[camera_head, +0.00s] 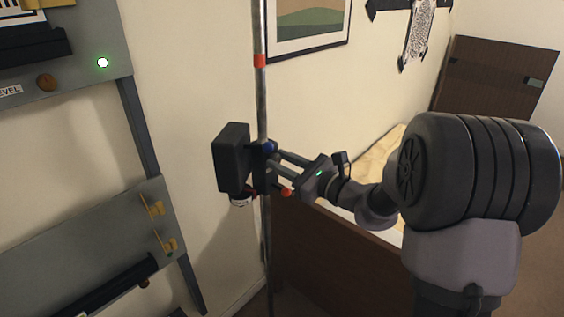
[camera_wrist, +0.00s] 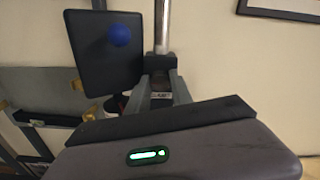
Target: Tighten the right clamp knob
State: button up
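A dark clamp body (camera_head: 262,176) sits on an upright metal pole (camera_head: 263,105), with a black box (camera_head: 233,160) on its left. A blue knob (camera_head: 269,146) is at the clamp's top and a red-orange knob (camera_head: 286,192) is low on its right. My gripper (camera_head: 275,161) reaches the clamp from the right. Its two fingers are apart, with their tips at the clamp. In the wrist view the fingers (camera_wrist: 158,80) flank a labelled grey part; whether they press on it is unclear.
A grey wall panel (camera_head: 95,240) with brass hooks and a dark bar stands at the left. A brown wooden board (camera_head: 330,255) and bedding lie behind my arm. A framed picture (camera_head: 308,22) hangs behind the pole.

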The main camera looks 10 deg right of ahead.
grip_shut()
jog(key=shift+p, duration=0.3)
jog(key=m+p, duration=0.3)
jog(key=p, duration=0.1)
jog(key=shift+r+m, duration=0.25)
jog(key=shift+m, duration=0.15)
jog(key=m+p, duration=0.4)
jog(key=p, duration=0.1)
jog(key=shift+m+p, duration=0.3)
jog(key=shift+p, duration=0.05)
jog(key=m+p, duration=0.5)
jog(key=p, duration=0.1)
jog(key=shift+w, duration=0.1)
jog(key=m+p, duration=0.2)
jog(key=m, duration=0.1)
jog(key=m+p, duration=0.1)
jog(key=p, duration=0.1)
jog(key=shift+d+f, duration=0.1)
jog(key=shift+f, duration=0.15)
jog(key=shift+m, duration=0.4)
